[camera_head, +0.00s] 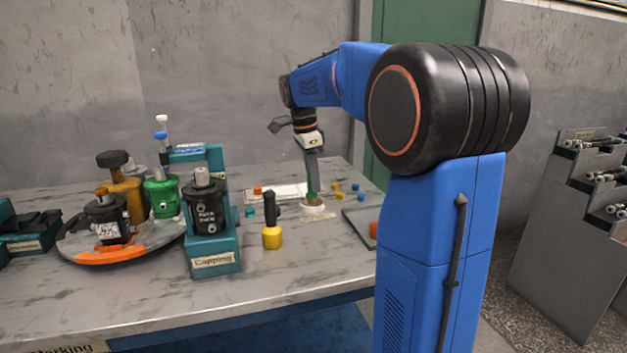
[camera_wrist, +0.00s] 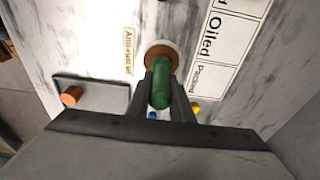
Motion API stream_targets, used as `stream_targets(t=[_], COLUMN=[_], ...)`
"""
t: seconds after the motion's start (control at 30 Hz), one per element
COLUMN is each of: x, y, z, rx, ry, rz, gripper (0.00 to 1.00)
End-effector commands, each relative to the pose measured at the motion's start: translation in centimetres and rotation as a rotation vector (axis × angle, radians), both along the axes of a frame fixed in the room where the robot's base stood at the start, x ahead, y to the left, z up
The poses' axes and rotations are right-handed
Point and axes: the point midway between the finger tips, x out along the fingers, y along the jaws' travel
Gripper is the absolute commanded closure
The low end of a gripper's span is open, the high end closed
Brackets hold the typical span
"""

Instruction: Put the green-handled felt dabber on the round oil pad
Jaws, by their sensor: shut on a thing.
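The green-handled felt dabber (camera_wrist: 160,84) is between the two fingers of my gripper (camera_wrist: 167,88), which is shut on its handle. In the head view the dabber (camera_head: 312,189) stands upright under my gripper (camera_head: 312,172).
A black-and-yellow tool (camera_head: 272,228) stands left of the pad. A teal capping stand (camera_head: 213,256) and a round carousel (camera_head: 120,256) with motors are further left. A dark mat with an orange cap (camera_wrist: 71,96) lies nearby. Small coloured caps lie behind the pad.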

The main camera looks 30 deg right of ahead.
Motion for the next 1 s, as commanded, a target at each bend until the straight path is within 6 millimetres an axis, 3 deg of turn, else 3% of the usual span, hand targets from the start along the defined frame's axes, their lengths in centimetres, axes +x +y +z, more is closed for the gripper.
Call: stream_targets(t=[0.33, 0.37, 0.43, 0.77, 1.0], x=[0.0, 0.0, 0.0, 0.0, 0.2], y=[0.0, 0.0, 0.0, 0.0, 0.3], z=[-0.3, -0.3, -0.3, -0.1, 2.5], rx=[0.000, 0.000, 0.000, 0.000, -0.001], ry=[-0.001, -0.001, -0.001, -0.001, -0.004], rz=[0.000, 0.000, 0.000, 0.000, 0.001], gripper=[1.00, 0.78, 0.61, 0.61, 0.61])
